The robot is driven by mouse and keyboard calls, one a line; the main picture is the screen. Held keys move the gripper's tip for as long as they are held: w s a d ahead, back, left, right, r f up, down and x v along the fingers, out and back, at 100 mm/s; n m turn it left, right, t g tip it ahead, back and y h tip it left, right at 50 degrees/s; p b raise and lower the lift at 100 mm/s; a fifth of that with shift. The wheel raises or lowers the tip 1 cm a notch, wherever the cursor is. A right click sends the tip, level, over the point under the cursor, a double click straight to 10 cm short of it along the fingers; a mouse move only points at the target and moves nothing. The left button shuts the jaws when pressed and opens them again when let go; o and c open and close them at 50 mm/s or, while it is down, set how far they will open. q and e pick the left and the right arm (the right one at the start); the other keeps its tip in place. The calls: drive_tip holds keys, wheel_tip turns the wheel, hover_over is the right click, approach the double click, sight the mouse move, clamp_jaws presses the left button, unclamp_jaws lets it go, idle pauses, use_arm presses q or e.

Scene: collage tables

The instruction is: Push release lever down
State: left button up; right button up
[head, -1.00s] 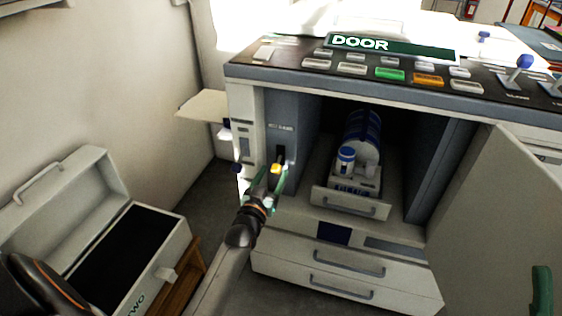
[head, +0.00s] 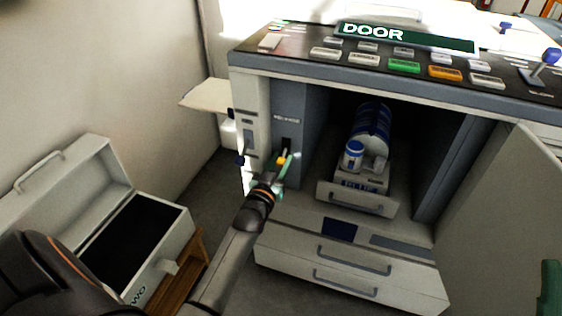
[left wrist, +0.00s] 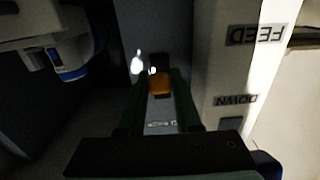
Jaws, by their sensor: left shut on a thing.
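The release lever (head: 281,160) has a yellow-orange tip and sits in a dark slot on the grey panel left of the open machine bay, under a small RELEASE label (head: 287,118). My left gripper (head: 284,166) is shut on the lever tip. In the left wrist view the orange tip (left wrist: 160,86) lies between the two green fingers (left wrist: 160,100), with the dark slot beside it. The fingers hide part of the lever in the head view. A green part of my right gripper (head: 550,290) shows at the lower right edge; its jaws cannot be made out.
The bay holds a blue roll (head: 371,125) and a blue-capped bottle (head: 352,157) on a tray. Drawers (head: 350,262) lie below. The open door (head: 500,220) stands at right. An open white case (head: 165,235) rests on a wooden stand (head: 185,275) at left.

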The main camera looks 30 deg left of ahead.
use_arm(q)
clamp_jaws()
drive_tip(key=shift+f+t+b, duration=0.3)
drive_tip(key=shift+f+b, duration=0.05)
drive_tip(key=shift+b, duration=0.45)
drive_tip(key=shift+w+t+b, duration=0.1)
drive_tip(key=shift+t+b, duration=0.2)
drive_tip(key=shift+b, duration=0.15)
drive_tip(key=shift+r, duration=0.15)
drive_tip(key=o, duration=0.6)
unclamp_jaws()
drive_tip(key=shift+c, duration=0.2)
